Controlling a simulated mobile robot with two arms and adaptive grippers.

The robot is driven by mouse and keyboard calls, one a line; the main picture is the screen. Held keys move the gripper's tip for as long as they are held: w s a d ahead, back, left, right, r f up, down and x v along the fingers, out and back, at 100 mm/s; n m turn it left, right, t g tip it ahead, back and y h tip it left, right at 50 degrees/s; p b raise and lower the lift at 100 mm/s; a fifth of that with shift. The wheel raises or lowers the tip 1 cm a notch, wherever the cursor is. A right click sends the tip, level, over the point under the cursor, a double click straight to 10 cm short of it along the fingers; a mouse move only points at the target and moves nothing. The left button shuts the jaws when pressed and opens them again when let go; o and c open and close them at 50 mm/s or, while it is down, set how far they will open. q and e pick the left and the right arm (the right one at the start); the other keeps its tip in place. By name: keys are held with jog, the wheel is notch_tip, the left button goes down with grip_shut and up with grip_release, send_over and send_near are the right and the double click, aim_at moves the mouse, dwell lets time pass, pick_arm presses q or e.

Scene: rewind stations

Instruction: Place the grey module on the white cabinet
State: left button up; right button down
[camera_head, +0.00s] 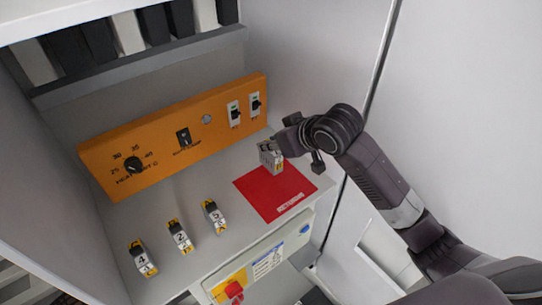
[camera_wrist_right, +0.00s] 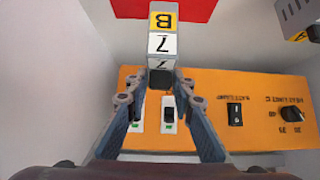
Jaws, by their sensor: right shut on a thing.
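My right gripper (camera_head: 290,143) reaches in from the right and is shut on a grey module (camera_head: 270,158). It holds the module over the back part of the red mat; whether the module touches the mat is unclear. In the right wrist view the gripper (camera_wrist_right: 162,88) has a finger on each side of this module (camera_wrist_right: 161,45), which carries a 7 and a yellow label with a B. The white cabinet (camera_head: 140,205) has a pale worktop with the red mat (camera_head: 275,195) marked RETURNS at its right. My left gripper is not in view.
Modules marked 4 (camera_head: 142,258), 2 (camera_head: 179,236) and 5 (camera_head: 214,215) stand apart on the worktop, left of the mat. An orange panel (camera_head: 165,150) with a knob and switches runs along the back. A rack of dark and white blocks (camera_head: 100,40) is above.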

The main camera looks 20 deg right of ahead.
aim_at(271, 160)
jog(key=shift+f, duration=0.9)
notch_tip(271, 160, down, 4)
jog(key=shift+f+p, duration=0.1)
jog(key=shift+p, duration=0.5)
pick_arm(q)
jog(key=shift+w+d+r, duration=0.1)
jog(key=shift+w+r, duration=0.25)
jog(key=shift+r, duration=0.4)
pick_arm(e)
jog(key=shift+f, duration=0.1)
jog(key=shift+f, duration=0.2)
jog(key=c, duration=1.7)
grip_release()
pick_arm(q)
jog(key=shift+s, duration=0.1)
pick_arm(e)
jog(key=shift+o, duration=0.2)
jog(key=shift+r, duration=0.1)
